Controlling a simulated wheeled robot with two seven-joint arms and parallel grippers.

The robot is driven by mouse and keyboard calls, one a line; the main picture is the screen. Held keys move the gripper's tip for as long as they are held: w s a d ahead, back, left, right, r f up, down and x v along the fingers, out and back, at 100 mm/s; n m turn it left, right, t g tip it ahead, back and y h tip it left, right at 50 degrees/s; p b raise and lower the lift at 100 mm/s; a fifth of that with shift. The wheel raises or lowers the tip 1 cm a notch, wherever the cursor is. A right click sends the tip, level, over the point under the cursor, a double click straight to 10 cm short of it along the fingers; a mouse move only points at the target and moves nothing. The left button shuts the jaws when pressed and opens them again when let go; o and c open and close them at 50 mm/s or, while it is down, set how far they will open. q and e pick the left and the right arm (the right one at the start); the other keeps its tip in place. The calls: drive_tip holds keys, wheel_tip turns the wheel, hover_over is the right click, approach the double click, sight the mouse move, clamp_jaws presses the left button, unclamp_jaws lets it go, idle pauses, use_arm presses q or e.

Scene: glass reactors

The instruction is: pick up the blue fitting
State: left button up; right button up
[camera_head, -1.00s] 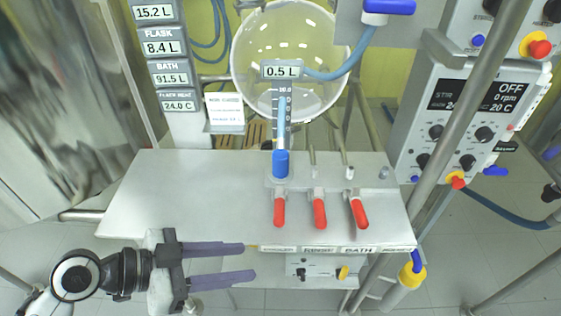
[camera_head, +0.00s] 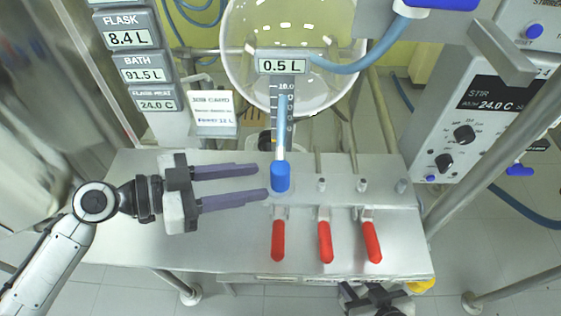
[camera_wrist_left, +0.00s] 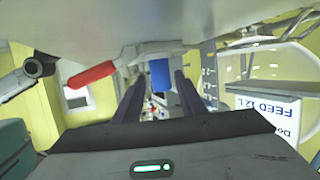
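In the left wrist view the blue fitting (camera_wrist_left: 160,74) shows between the two finger tips (camera_wrist_left: 159,80), apart from both as far as I can see. A dark part at the bottom edge (camera_head: 372,299) looks like my right gripper, cut off by the frame; its fingers cannot be made out.
Three red valve handles (camera_head: 325,242) hang along the shelf front (camera_head: 190,245), one right below the fitting. A 0.5 L display (camera_head: 282,66) and a glass vessel (camera_head: 240,50) are above.

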sight(277, 177)
use_arm(q)
drive_tip(key=shift+x, duration=0.9)
drive_tip(key=p+x, duration=0.1)
drive_tip(key=x, duration=0.3)
drive_tip(key=shift+w+d+r+p, duration=0.1)
drive_tip(key=shift+d+r+p, duration=0.1)
drive_tip(key=shift+p, duration=0.2)
drive_tip(key=shift+w+d+f, duration=0.2)
drive_tip(key=shift+d+f, duration=0.1)
drive_tip(key=shift+d, duration=0.15)
clamp_jaws()
